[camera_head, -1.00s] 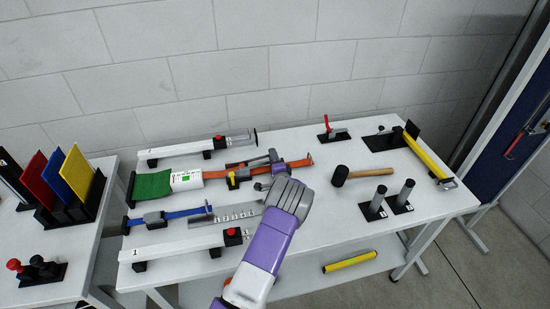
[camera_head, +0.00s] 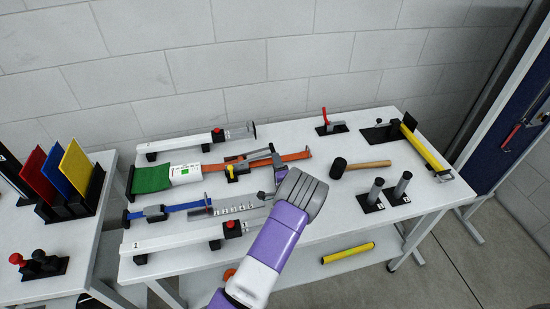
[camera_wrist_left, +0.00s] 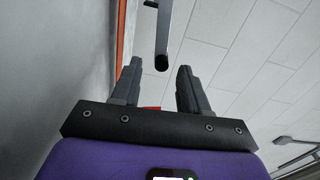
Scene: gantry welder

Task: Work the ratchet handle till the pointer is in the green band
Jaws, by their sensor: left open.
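The ratchet (camera_head: 236,171) sits on the orange strap (camera_head: 296,156) on the table, with a yellow part at its left end. Its grey handle (camera_head: 250,154) reaches right to a dark end. The white gauge (camera_head: 186,173) beside the green webbing has a green band (camera_head: 184,176); its pointer is too small to read. My left gripper (camera_head: 281,174) is just right of and in front of the ratchet, its fingers largely hidden by the hand. In the left wrist view, the open gripper (camera_wrist_left: 159,68) has a grey bar with a dark end (camera_wrist_left: 162,62) in the gap ahead; contact is not visible.
A blue strap assembly (camera_head: 170,209) and a white rail (camera_head: 180,241) lie in front, and another rail (camera_head: 190,143) behind. A mallet (camera_head: 362,165), two grey posts (camera_head: 388,191) and a yellow bar (camera_head: 425,149) are to the right.

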